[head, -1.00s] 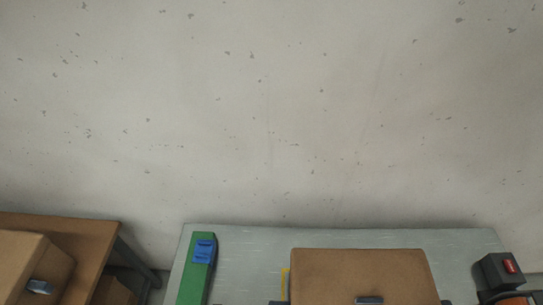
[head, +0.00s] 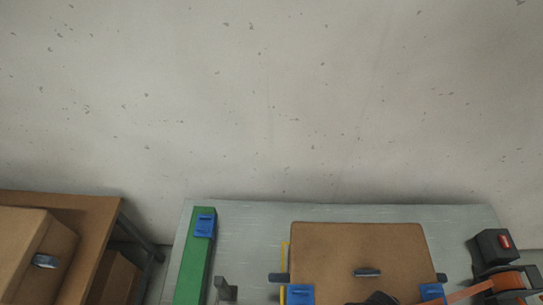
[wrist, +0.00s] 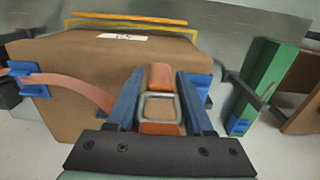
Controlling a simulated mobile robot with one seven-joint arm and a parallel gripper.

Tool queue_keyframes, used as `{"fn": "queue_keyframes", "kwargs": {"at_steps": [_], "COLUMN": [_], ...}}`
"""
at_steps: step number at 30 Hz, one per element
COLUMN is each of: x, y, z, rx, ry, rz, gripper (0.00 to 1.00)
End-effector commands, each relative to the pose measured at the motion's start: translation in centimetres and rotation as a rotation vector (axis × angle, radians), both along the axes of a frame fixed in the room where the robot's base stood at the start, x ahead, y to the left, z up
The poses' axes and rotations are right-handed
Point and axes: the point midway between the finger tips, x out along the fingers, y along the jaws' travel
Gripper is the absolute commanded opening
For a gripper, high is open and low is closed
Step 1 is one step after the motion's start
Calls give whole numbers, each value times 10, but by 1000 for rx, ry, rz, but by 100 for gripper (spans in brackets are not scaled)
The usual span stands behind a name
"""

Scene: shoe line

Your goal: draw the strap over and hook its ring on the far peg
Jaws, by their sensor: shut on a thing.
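A brown box (head: 358,250) stands on the grey table and also shows in the wrist view (wrist: 75,120). An orange strap (head: 468,291) runs from a reel (head: 510,282) at the right toward the box; in the wrist view the strap (wrist: 75,84) crosses a blue corner piece at the left. My gripper (wrist: 157,105) is shut on the strap's squarish metal ring (wrist: 160,96), in front of the box. In the head view my gripper (head: 380,298) is partly cut off below. A dark grey peg (head: 226,290) stands apart from the ring, between box and green beam; it shows in the wrist view (wrist: 252,93).
A green beam (head: 194,258) with a blue clip lies left of the box. Blue corner pieces (head: 299,294) (head: 432,291) sit at the box's sides. A black switch box (head: 492,248) stands at the right. A side table (head: 70,215) holds another box.

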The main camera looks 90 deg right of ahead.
Motion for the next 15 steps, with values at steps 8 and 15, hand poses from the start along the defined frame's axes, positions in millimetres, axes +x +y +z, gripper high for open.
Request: {"fn": "queue_keyframes", "kwargs": {"at_steps": [8, 15], "x": [24, 43], "y": [0, 1], "z": [0, 0], "rx": [-1, -1], "ry": [-2, -2], "rz": [2, 2], "gripper": [0, 0]}}
